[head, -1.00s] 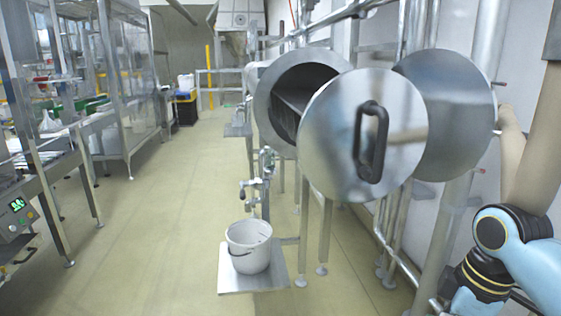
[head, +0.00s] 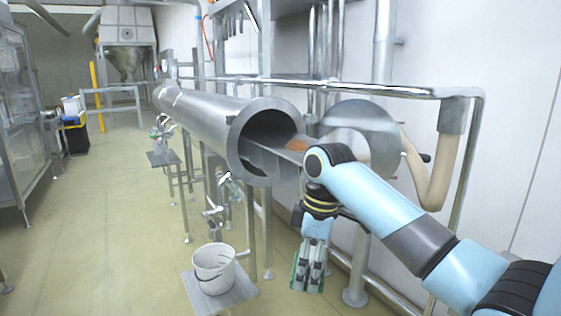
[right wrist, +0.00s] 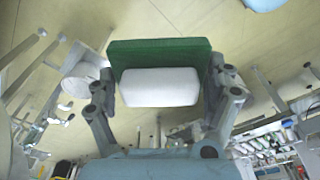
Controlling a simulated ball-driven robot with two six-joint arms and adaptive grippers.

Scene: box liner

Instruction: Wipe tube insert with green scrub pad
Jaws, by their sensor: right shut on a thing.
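The tube insert (head: 282,156) is a metal trough that reaches out of the round mouth of a steel tube (head: 235,147). A reddish-brown patch (head: 299,146) lies on it. A round metal plate (head: 345,118) stands at its outer right end. My right gripper (head: 308,284) points down, in front of and below the insert, apart from it. It is shut on the green scrub pad (head: 294,272). In the right wrist view the pad (right wrist: 150,47) has a white block (right wrist: 160,88) between the fingers. My arm hides part of the insert. My left gripper is not in view.
A white bucket (head: 213,268) stands on a small metal platform (head: 232,293) below the tube mouth, left of my gripper. Pipes and a rail (head: 370,90) run along the right wall. The floor at left (head: 100,235) is clear.

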